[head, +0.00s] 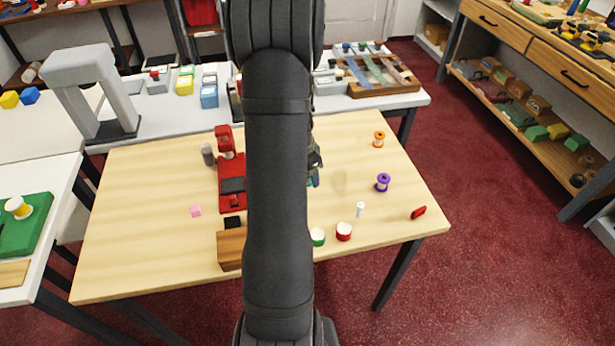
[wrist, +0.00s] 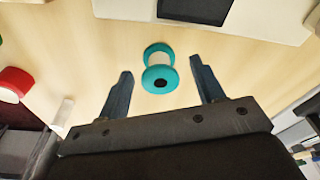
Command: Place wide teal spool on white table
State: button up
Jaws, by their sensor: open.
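The wide teal spool (wrist: 159,72) rests on the wooden table, its pale middle between two teal flanges, with a dark hole in the near flange. My gripper (wrist: 161,64) is open, with one finger on each side of the spool and a gap on both sides. In the head view my gripper (head: 314,160) is mostly behind my arm, and only a bit of teal shows below it. One white table (head: 420,99) stands at the back. Another white surface (head: 52,172) is at the left, bearing a green board.
On the wooden table (head: 130,235) are a red device (head: 231,170), a wooden block (head: 230,248), a purple spool (head: 383,182), an orange spool (head: 379,139), a red-and-white round item (head: 344,231) and a small white cylinder (head: 360,209). A grey arch (head: 88,88) stands back left.

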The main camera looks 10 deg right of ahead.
jog(key=shift+f, duration=0.4)
jog(key=shift+c, duration=0.2)
jog(key=c, duration=1.1)
jog(key=shift+r, duration=0.2)
